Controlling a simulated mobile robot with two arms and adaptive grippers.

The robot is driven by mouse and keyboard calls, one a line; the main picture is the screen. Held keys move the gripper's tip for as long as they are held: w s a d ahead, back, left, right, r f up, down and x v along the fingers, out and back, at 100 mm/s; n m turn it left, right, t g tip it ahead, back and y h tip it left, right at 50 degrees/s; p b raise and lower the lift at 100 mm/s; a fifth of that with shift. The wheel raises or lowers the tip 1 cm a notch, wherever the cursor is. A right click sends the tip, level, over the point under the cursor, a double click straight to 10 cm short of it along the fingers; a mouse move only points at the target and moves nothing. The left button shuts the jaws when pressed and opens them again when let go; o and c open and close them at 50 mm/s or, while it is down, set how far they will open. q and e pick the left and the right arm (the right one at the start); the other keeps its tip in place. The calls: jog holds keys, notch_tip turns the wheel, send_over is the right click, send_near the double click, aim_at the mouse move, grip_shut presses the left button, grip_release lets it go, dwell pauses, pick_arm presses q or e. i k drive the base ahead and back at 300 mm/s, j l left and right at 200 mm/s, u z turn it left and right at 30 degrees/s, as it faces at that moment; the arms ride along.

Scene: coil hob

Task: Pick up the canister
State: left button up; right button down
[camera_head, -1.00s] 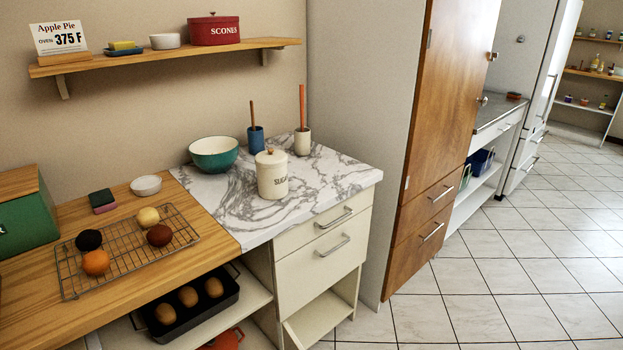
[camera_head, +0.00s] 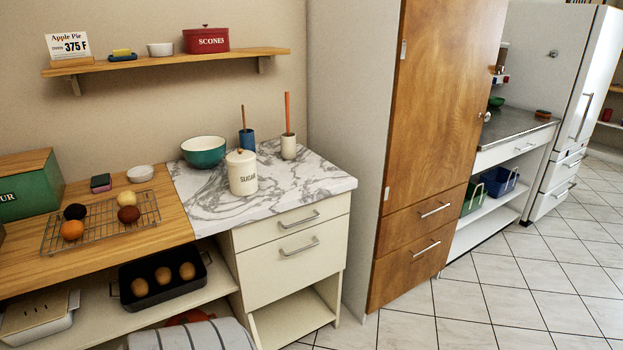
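The cream canister (camera_head: 242,173), lettered "SUGAR" and fitted with a knobbed lid, stands upright on the marble worktop (camera_head: 300,185). It is in front of the blue cup and the white cup, and to the right of the green bowl. A red tin (camera_head: 206,40) lettered "SCONES" sits on the wall shelf. Neither of my grippers shows in the head view. A pale grey, ribbed rounded shape at the bottom edge seems to be part of my own arm.
A green bowl (camera_head: 204,151), a blue cup (camera_head: 247,139) and a white cup (camera_head: 288,146), each cup holding a stick, stand behind the canister. A wire rack (camera_head: 101,222) with several round items lies left. The marble's right front is clear.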

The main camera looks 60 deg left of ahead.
aim_at(243, 180)
jog(key=i+l, duration=0.4)
jog(key=i, duration=0.25)
jog(key=i+j+u, duration=0.1)
jog(key=u, duration=0.3)
jog(key=i+u, duration=0.25)
jog(key=u, duration=0.15)
jog(key=i+u, duration=0.2)
jog(key=u, duration=0.2)
jog(key=i+l+u, duration=0.1)
jog(key=u, duration=0.3)
jog(key=i+j+u, duration=0.1)
jog(key=u, duration=0.3)
jog(key=i+u, duration=0.3)
jog(key=u, duration=0.15)
jog(key=i+u, duration=0.2)
jog(key=u, duration=0.2)
jog(key=i+l+u, duration=0.1)
jog(key=u, duration=0.3)
jog(key=i+l+u, duration=0.2)
jog(key=u, duration=0.25)
jog(key=i, duration=0.1)
